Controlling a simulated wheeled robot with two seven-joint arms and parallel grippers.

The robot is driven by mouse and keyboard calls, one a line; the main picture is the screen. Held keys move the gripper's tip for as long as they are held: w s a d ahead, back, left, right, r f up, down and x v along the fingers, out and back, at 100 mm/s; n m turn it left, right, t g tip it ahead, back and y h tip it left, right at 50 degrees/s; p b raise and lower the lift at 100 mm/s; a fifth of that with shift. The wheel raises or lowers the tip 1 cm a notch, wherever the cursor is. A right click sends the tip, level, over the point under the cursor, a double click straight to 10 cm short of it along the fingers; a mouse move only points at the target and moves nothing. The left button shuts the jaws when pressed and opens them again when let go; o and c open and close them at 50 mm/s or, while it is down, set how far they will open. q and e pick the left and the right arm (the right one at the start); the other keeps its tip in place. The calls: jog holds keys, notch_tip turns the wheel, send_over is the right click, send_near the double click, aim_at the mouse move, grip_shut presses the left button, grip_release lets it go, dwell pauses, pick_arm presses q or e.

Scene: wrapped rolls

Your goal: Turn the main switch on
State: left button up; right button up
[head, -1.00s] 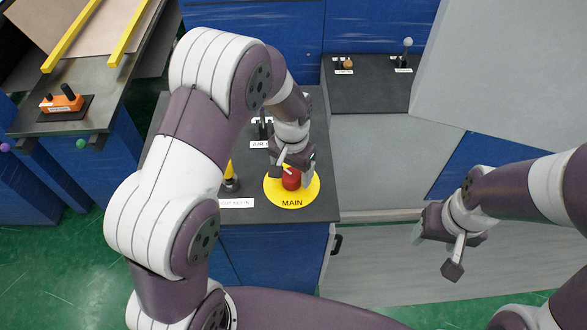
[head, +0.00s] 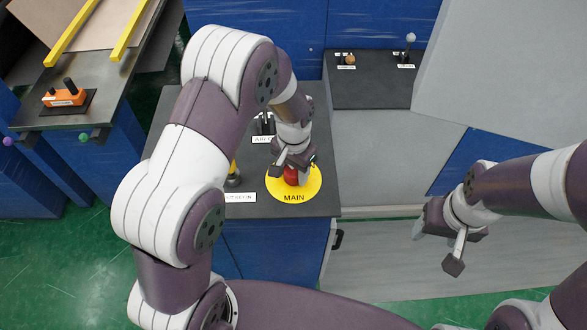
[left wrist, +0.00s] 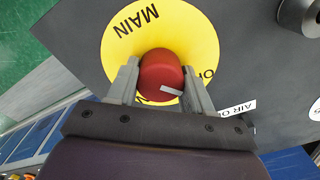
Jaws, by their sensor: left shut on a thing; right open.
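The main switch is a red round knob (head: 291,176) on a yellow disc (head: 312,184) marked MAIN, on the dark counter top. In the left wrist view, the knob (left wrist: 160,74) stands between the two fingers of my left gripper (left wrist: 160,82), which is shut on it. A pale pointer bar crosses the knob's near side. Lettering on the disc (left wrist: 205,38) beside the right finger is partly hidden. In the head view my left gripper (head: 293,166) covers part of the knob. My right gripper (head: 437,241) is open and empty, away from the counter at right.
Behind the left gripper is a dark control with a white label (head: 262,139). A yellow-and-black control (head: 232,179) stands left of the disc, partly hidden by my arm. A grey panel (head: 500,70) rises at right. An orange device (head: 64,97) sits on the left bench.

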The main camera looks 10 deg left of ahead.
pick_arm(q)
jog(key=m, duration=0.8)
jog(key=shift+w+m+b, duration=0.1)
jog(key=shift+m+b, duration=0.2)
jog(key=shift+b, duration=0.05)
jog(key=m, duration=0.4)
jog(key=shift+m, duration=2.3)
jog(key=o, duration=1)
jog(key=shift+o, duration=0.2)
jog(key=shift+d, duration=0.15)
